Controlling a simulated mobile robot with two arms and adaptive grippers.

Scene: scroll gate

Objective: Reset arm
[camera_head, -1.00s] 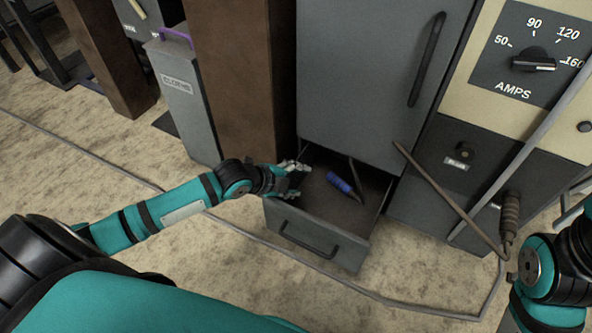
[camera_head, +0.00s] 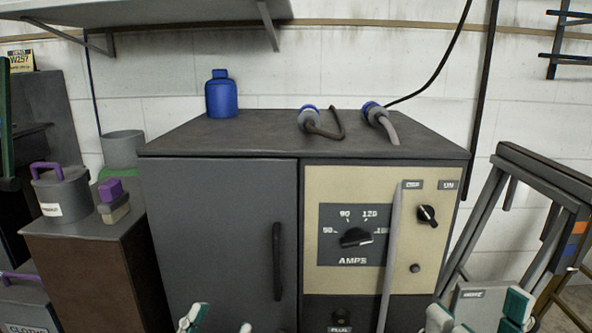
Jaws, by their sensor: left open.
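My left gripper (camera_head: 218,322) shows only as pale fingertips with teal edges at the bottom edge, in front of the grey cabinet door (camera_head: 218,230). Its two tips stand apart with nothing seen between them. My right gripper (camera_head: 477,318) is at the bottom right, with white and teal fingers well apart. A grey labelled block (camera_head: 480,297) shows between these fingers; I cannot tell whether they touch it. The rest of both grippers is below the picture.
The grey welding cabinet has an AMPS dial (camera_head: 356,237) and a blue bottle (camera_head: 221,97) on top. Two cable plugs (camera_head: 308,116) lie there too. A brown stand (camera_head: 85,240) with a lidded pot (camera_head: 61,192) is left. A grey metal frame (camera_head: 545,170) stands right.

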